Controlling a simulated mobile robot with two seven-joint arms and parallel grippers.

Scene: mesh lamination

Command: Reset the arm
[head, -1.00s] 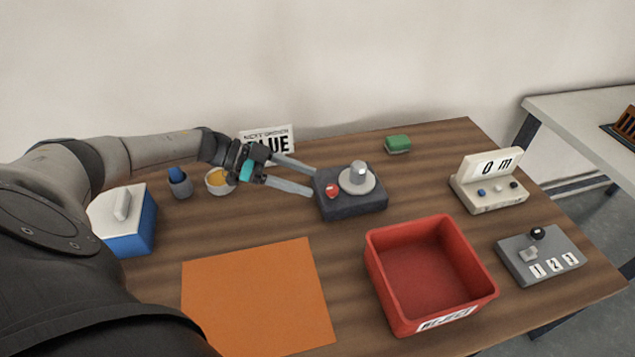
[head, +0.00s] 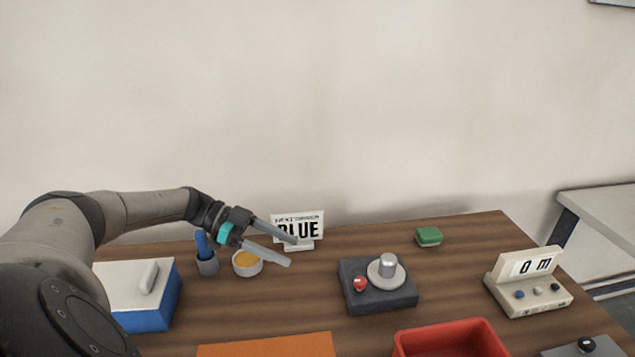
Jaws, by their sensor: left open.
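My left gripper (head: 294,252) is open and empty. It hangs above the back of the wooden table, with its fingers pointing right. Its upper finger passes in front of the white sign reading BLUE (head: 309,226). A dark box with a red button and a silver knob on a disc (head: 378,287) sits to the right of the fingertips, apart from them. My right gripper does not show.
A bowl of yellow stuff (head: 247,263) and a blue-topped holder (head: 206,259) stand below the gripper. A blue box with white lid (head: 146,301) is at left. A red bin (head: 452,340), a green block (head: 428,236) and a display reading 0 m (head: 528,281) lie right.

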